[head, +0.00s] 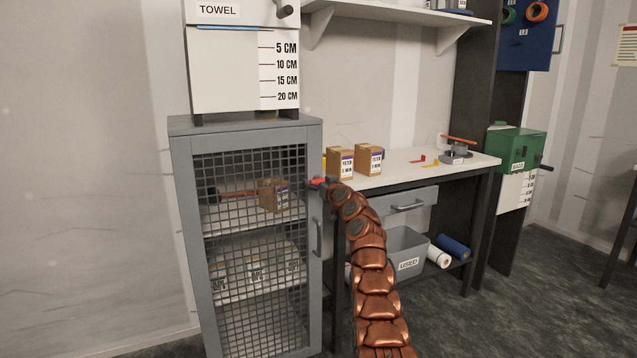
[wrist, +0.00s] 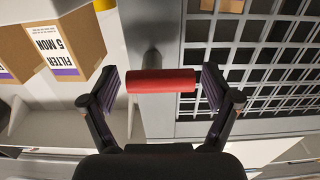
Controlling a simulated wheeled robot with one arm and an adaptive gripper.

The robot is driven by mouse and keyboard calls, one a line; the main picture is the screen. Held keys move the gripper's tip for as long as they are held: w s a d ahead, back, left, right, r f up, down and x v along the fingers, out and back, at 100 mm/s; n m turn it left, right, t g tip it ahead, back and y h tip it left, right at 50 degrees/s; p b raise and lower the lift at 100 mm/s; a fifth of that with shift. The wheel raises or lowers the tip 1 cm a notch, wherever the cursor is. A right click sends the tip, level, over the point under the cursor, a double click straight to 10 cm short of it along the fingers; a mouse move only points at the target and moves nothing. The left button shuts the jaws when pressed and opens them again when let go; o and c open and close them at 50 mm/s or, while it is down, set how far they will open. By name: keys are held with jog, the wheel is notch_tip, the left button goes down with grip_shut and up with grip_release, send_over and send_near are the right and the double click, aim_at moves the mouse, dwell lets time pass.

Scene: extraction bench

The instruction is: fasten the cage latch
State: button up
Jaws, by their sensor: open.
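The grey cage (head: 181,240) has a mesh door, which looks closed in its frame. The cage latch (head: 317,182) is a small red piece at the upper right edge of the door. In the wrist view the latch (wrist: 160,80) is a red horizontal bar on a grey stem. My gripper (wrist: 161,88) is open, with one finger at each end of the red bar; I cannot tell whether either finger touches it. In the head view my gripper (head: 327,184) is small and partly hidden at the latch.
A vertical door handle (head: 318,238) is below the latch. Filter boxes (head: 340,163) stand on the white bench (head: 400,168) right of the cage; one (wrist: 72,43) is close at left in the wrist view. A towel dispenser (head: 225,70) stands on the cage.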

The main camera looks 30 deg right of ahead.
jog(key=shift+c, duration=0.3)
jog(key=c, duration=1.1)
